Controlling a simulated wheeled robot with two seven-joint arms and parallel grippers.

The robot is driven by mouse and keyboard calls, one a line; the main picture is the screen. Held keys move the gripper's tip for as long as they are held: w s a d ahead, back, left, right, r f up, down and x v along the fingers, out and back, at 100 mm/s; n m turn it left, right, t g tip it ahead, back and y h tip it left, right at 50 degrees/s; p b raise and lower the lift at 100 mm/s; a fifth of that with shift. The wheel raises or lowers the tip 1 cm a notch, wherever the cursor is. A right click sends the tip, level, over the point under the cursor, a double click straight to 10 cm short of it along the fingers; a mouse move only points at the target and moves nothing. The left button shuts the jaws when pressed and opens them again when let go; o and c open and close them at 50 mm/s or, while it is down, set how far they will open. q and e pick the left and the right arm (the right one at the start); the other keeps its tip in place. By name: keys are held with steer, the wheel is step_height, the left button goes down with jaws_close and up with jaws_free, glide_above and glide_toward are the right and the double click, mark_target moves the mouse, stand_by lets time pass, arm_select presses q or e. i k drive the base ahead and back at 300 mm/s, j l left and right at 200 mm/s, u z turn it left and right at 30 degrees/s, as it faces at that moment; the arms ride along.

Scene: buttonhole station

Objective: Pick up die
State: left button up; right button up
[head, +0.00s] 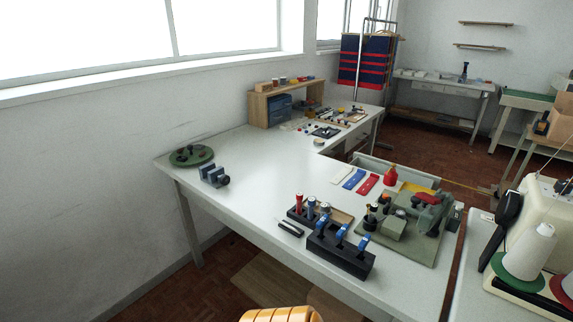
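I cannot tell for sure which item is the die. A black block rack (340,254) near the table's front edge holds blue-topped tools (342,233) standing upright. Just behind it, a smaller rack holds upright pieces, including one with a red handle (299,203). A green-grey machine (412,222) with a red part on top stands to the right on its plate. Neither gripper shows in the head view.
The white table (255,190) is largely clear in its middle. A green round base (191,156) and a blue-grey clamp-like block (214,176) stand at left. Blue and red strips (367,184) lie behind the racks. A white thread cone (530,252) stands at right.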

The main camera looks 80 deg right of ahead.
mark_target(400, 214)
steer(key=i+u, duration=0.1)
steer(key=u, duration=0.6)
steer(key=i+l+u, duration=0.1)
steer(key=u, duration=0.65)
steer(key=l+u, duration=0.2)
steer(key=u, duration=0.5)
steer(key=l+u, duration=0.25)
steer(key=u, duration=0.5)
steer(key=l+u, duration=0.2)
steer(key=u, duration=0.5)
steer(key=l+u, duration=0.2)
steer(key=u, duration=0.5)
steer(key=k+l+u, duration=0.1)
steer(key=u, duration=0.65)
steer(key=k+u, duration=0.15)
steer(key=u, duration=0.55)
